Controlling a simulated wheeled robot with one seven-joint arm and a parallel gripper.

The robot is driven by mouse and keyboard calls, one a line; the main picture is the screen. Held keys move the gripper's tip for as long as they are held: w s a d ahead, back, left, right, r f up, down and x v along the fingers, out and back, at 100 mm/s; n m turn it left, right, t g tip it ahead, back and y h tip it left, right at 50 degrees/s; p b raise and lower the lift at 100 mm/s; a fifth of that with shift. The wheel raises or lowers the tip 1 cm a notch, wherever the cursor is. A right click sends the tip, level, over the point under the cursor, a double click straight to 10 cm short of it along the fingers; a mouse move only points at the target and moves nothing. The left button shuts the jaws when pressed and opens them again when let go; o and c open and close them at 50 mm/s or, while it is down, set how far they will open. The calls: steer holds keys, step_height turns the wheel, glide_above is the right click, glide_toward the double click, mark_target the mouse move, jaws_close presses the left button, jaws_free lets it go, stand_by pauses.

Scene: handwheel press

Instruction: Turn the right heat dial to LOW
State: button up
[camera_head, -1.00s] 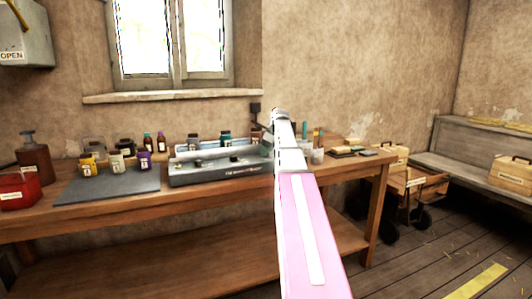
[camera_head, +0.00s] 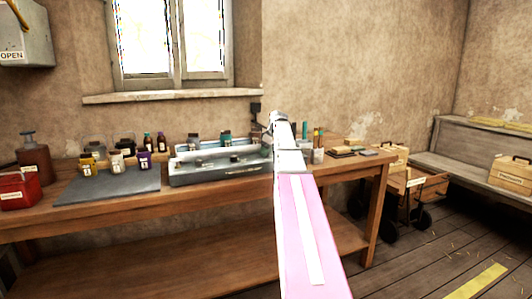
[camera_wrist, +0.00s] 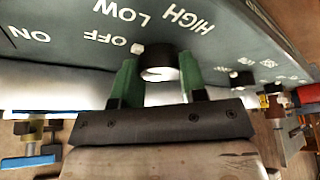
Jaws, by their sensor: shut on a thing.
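The right heat dial (camera_wrist: 158,70) is a dark round knob on the grey-green panel in the wrist view. The words OFF, LOW and HIGH are printed around it, and a small white mark shows on the side near OFF. My gripper (camera_wrist: 158,62) has its two green fingers on either side of the dial and is shut on it. In the head view the heater unit (camera_head: 215,175) is a long grey box on the bench. My arm hides its right end, so the dial and fingertips do not show there.
The wooden bench (camera_head: 215,198) holds a dark mat (camera_head: 110,187) with small bottles, a red box (camera_head: 18,192) and a brown pump bottle (camera_head: 35,160) at left. Cups with tools stand just right of my arm. A cart (camera_head: 410,188) stands right of the bench.

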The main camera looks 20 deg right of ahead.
steer(key=m+t+h, duration=0.1)
steer(key=m, duration=0.3)
steer(key=shift+s+a+m, duration=0.1)
steer(key=shift+m, duration=0.2)
steer(key=shift+m+h, duration=0.9)
steer(key=shift+m, duration=0.9)
steer(key=o, duration=0.9)
steer(key=shift+r, duration=0.1)
steer(key=v, duration=1)
steer(key=shift+s+r, duration=0.25)
steer(key=shift+r, duration=0.05)
